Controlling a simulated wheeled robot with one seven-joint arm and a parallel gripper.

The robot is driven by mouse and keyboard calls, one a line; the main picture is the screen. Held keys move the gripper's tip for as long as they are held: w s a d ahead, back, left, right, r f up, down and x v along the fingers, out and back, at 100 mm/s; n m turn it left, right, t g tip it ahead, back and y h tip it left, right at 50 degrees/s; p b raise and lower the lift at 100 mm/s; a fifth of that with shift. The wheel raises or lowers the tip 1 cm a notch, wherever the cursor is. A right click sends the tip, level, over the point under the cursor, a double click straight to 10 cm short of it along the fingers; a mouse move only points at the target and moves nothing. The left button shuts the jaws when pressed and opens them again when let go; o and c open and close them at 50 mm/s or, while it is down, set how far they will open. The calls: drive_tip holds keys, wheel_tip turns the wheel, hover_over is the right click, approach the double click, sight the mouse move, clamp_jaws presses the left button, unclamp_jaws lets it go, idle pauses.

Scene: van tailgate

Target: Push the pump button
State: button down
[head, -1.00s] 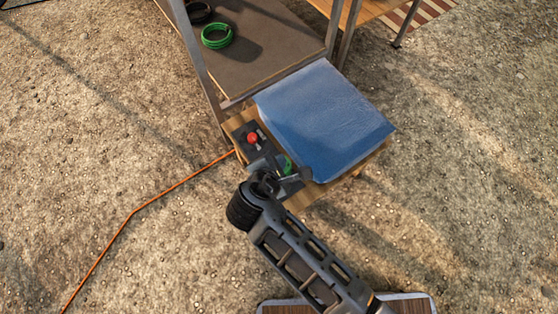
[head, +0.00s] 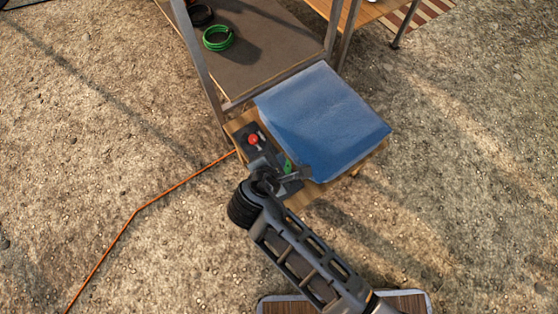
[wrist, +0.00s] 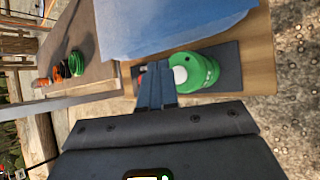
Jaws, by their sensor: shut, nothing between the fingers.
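A dark panel (head: 252,129) lies on the small wooden table, with a red round button (head: 253,139) at its far end. A green rounded piece (head: 288,166) sits nearer on it, partly hidden by my gripper (head: 293,177). In the wrist view the green piece (wrist: 205,70) is larger and has a white round part (wrist: 180,75) facing the fingers. My gripper (wrist: 157,72) is shut and empty, its fingertips over the panel just left of the white part. I cannot tell whether they touch. The red button is mostly hidden there. No label shows which one is the pump button.
A blue translucent sheet or block (head: 325,120) covers most of the small table (head: 303,199), close beside the panel. A metal-framed bench (head: 270,45) with a green coil (head: 217,38) stands behind. An orange cable (head: 135,213) runs over the gravel at left.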

wheel_tip(320, 180, up, 5)
drive_tip(key=p, duration=0.4)
drive_tip(key=shift+r+p, duration=0.1)
drive_tip(key=shift+p, duration=0.3)
